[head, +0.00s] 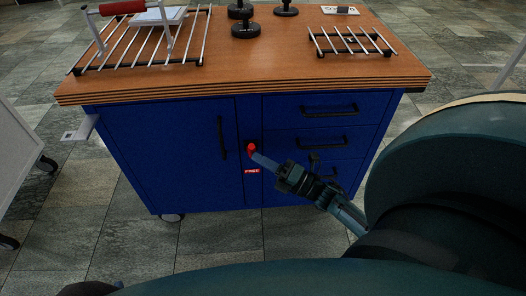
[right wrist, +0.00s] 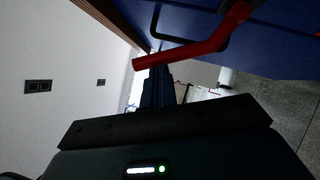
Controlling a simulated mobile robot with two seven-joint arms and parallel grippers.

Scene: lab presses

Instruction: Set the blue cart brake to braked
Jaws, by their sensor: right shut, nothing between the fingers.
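The blue cart (head: 170,150) stands ahead with a wooden top. Its brake lever (head: 252,147) is red and sits on the narrow front strip between the door and the drawers. A small red label (head: 252,171) below it seems to read FREE. My right gripper (head: 258,158) is shut and empty, its fingertips at the lever's lower right; I cannot tell whether they touch. In the right wrist view the red brake lever (right wrist: 195,50) crosses just beyond the shut right gripper (right wrist: 158,75). My left gripper is not in view.
Wire racks (head: 190,45) and black round-based stands (head: 246,28) are on the cart top. Black handles (head: 221,137) stick out from the door and drawers. A white cabinet on casters (head: 20,165) stands at the left. The tiled floor before the cart is clear.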

